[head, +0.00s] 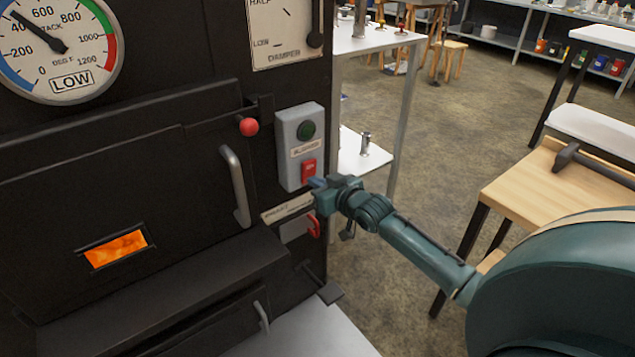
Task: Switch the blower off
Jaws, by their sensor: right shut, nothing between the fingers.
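The blower control box (288,155) is a grey unit on the right side of the dark evaporator front. It has a dark green round button or lamp (306,130) on top, a label in the middle and a red switch (309,170) at the bottom. My right gripper (318,184) is shut and empty, with its tips just below and beside the red switch. I cannot tell whether the tips touch the switch or the box. My left gripper is not in view.
A firebox door with a grey handle (236,186) and a red knob (249,126) is left of the box. A red handle (314,226) is just below my right gripper. A gauge (62,45) marked LOW is top left. A wooden table (540,190) stands right.

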